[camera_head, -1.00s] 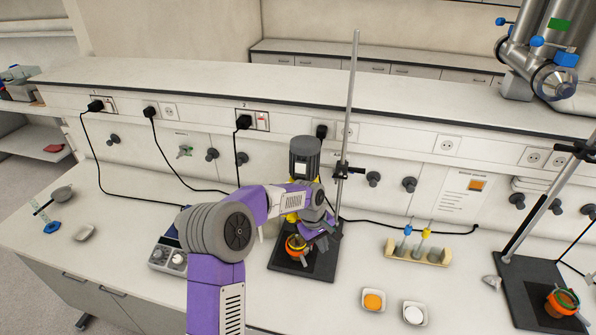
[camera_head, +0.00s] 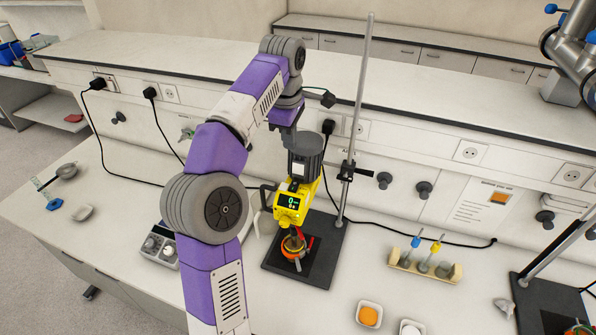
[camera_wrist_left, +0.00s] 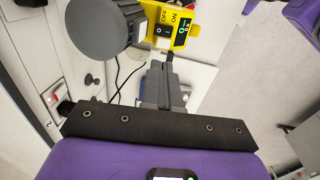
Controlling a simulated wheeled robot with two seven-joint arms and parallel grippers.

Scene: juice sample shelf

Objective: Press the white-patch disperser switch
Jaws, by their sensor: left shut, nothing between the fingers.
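The disperser has a grey motor (camera_head: 306,152) with a white patch on it and a yellow control head (camera_head: 290,207) with a lit display. It stands upright on a black base plate (camera_head: 322,262), over an orange vessel (camera_head: 294,246). In the left wrist view the yellow head (camera_wrist_left: 185,22) shows OFF and ON labels and a black rocker switch (camera_wrist_left: 163,30). My right gripper is out of view.
A metal rod (camera_head: 357,120) stands right behind the disperser. A control unit (camera_head: 160,245) stands to its left. A test tube rack (camera_head: 425,266) and a dish of orange material (camera_head: 369,314) lie to the right. A cable runs along the bench's back.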

